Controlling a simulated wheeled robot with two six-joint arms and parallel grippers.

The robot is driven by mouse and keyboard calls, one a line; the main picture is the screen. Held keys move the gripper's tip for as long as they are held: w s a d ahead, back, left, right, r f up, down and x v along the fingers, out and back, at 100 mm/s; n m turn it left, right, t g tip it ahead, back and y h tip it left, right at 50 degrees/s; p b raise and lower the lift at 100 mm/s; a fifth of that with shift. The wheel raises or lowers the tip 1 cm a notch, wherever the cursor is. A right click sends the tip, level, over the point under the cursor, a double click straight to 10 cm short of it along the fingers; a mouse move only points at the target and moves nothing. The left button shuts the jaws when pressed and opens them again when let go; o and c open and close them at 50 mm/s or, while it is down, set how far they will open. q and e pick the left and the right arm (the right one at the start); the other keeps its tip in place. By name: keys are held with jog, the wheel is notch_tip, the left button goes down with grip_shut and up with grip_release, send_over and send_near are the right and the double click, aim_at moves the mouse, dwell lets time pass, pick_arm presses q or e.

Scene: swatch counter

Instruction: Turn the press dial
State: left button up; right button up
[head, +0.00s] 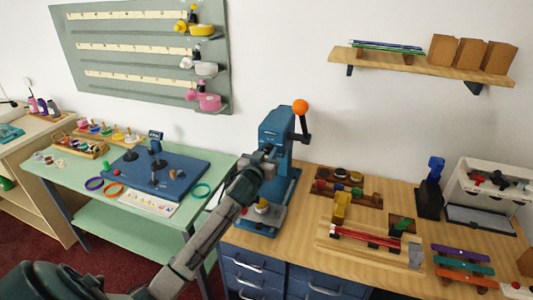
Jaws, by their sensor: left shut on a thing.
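The blue press (275,125) stands upright at the left end of the wooden counter, with an orange ball (300,106) on its dark lever at the top right. My left arm reaches in from the lower left. My left gripper (268,157) is at the front of the press column and is shut on the press dial, which it hides almost wholly. A small yellow and white piece (262,206) sits on the press base, below the gripper. My right gripper is not in view.
The wooden counter (310,210) holds racks of small coloured parts right of the press. A dark blue stand (430,190) and a white machine (490,185) stand farther right. A green table (65,160) with a blue board (160,178) is at the left.

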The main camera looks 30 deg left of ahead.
pick_arm(q)
jog(key=shift+m, duration=0.5)
jog(key=m+p, duration=0.2)
jog(key=m, duration=0.3)
jog(key=shift+r+m, duration=0.1)
jog(key=shift+m, duration=0.2)
jog(key=m+p, duration=0.2)
jog(key=m, duration=0.1)
jog(key=shift+m, duration=0.4)
jog(key=shift+m+p, duration=0.35)
jog(key=shift+m, duration=0.35)
jog(key=o, duration=1)
jog(key=shift+c, duration=0.2)
jog(key=shift+s, duration=0.1)
